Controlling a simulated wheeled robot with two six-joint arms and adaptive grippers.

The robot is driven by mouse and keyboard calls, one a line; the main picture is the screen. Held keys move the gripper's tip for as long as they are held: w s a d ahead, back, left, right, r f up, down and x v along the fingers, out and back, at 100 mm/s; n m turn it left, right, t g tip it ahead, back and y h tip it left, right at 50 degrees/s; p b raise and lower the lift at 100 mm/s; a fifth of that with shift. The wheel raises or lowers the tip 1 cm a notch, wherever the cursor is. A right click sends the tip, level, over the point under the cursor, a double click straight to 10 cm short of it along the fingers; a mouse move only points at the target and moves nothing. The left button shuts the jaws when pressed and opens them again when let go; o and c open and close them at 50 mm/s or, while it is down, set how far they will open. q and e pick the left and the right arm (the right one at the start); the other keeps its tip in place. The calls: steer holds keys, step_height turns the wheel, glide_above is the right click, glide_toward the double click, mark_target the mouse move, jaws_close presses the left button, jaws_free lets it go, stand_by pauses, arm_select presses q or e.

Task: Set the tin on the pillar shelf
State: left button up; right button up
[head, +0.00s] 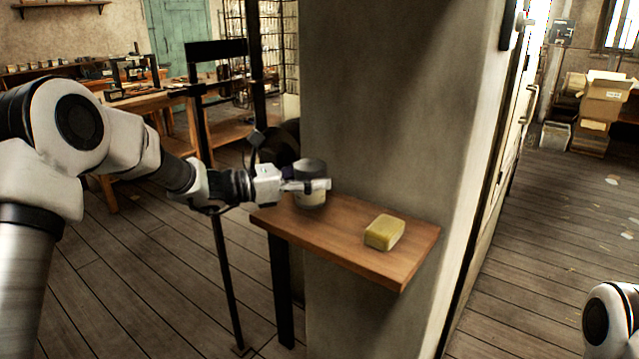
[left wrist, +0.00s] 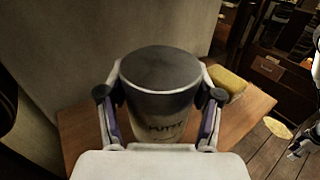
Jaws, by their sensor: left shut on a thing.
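The tin (head: 309,169), a round can with a dark grey lid and a pale body, is at the left part of the wooden pillar shelf (head: 330,236). My left gripper (head: 312,185) is shut on it from the left. In the left wrist view the tin (left wrist: 160,92) stands between the two fingers of the gripper (left wrist: 160,110), with part of a printed label showing. The shelf board (left wrist: 80,130) lies below it. Whether the tin's base touches the board is hard to tell.
A yellow block (head: 385,232) lies on the right part of the shelf, apart from the tin. The grey pillar (head: 385,110) rises behind the shelf. A dark metal stand (head: 214,200) is left of the shelf. Shelf surface between tin and block is clear.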

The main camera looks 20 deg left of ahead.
arm_select(q)
steer(key=shift+w+a, duration=0.1)
steer(key=shift+w, duration=1.05)
step_height(320, 180, down, 4)
steer(key=shift+w+r+p, duration=0.1)
steer(key=shift+r+p, duration=0.05)
steer(key=shift+p, duration=0.25)
steer(key=shift+f+b, duration=0.2)
steer(key=shift+b, duration=0.1)
steer(key=o, duration=1.4)
steer(key=shift+r, duration=0.15)
